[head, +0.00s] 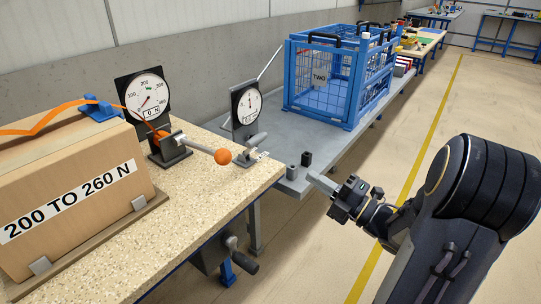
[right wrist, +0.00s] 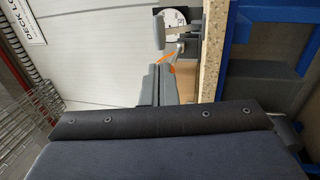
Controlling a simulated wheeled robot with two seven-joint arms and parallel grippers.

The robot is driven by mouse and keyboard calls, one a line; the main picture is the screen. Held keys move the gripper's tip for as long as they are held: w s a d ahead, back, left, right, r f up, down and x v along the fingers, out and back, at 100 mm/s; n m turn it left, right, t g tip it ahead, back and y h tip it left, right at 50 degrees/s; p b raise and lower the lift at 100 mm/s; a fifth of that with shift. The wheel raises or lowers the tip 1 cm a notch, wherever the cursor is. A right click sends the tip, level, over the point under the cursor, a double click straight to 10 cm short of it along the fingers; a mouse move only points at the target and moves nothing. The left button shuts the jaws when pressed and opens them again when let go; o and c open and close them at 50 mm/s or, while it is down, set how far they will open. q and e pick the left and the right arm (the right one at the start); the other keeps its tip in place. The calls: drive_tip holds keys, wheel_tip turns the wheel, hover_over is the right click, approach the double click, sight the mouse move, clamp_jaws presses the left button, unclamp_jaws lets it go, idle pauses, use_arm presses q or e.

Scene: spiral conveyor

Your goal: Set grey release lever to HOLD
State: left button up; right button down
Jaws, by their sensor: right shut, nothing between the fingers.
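The grey release lever (head: 256,140) stands at the base of the second dial gauge (head: 246,104), near the bench's right end. Its grey handle tilts up to the right; a small white label (head: 262,155) lies beside it, too small to read. My right gripper (head: 322,183) is shut and empty, right of the bench end and apart from the lever. In the right wrist view its fingers (right wrist: 157,72) point towards a grey handle (right wrist: 159,33) by a round dial. My left gripper is out of view.
Another gauge (head: 145,97) has an orange-knobbed lever (head: 223,156) and an orange strap over a box (head: 70,190) marked 200 TO 260 N. Two small blocks (head: 306,158) and a blue cage (head: 340,75) stand on the grey table. Floor at right is clear.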

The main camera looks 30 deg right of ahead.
sight(260, 139)
drive_tip(key=p+x, duration=0.1)
drive_tip(key=x, duration=1.3)
drive_tip(key=shift+p, duration=0.35)
drive_tip(key=shift+r, duration=0.1)
drive_tip(key=shift+w+r+g+p, duration=0.2)
drive_tip(key=shift+r+g+p, duration=0.15)
drive_tip(key=shift+p, duration=0.45)
drive_tip(key=w+r+g+p, duration=0.1)
drive_tip(key=p, duration=0.3)
drive_tip(key=w+a+r+g+h+p, duration=0.1)
drive_tip(key=r+g+p, duration=0.1)
drive_tip(key=p, duration=0.2)
drive_tip(key=w+r+g+h+p, duration=0.1)
drive_tip(key=g+p, duration=0.1)
drive_tip(key=p, duration=0.3)
drive_tip(key=shift+w+a+r, duration=0.25)
drive_tip(key=shift+w+a, duration=0.05)
drive_tip(key=w+a+g+h+p, duration=0.2)
drive_tip(key=w+p, duration=0.5)
drive_tip(key=p, duration=0.6)
drive_tip(key=shift+a+f+g+p, duration=0.3)
drive_tip(key=shift+a+f+g, duration=0.15)
drive_tip(key=shift+g, duration=0.4)
drive_tip(key=shift+f, duration=0.2)
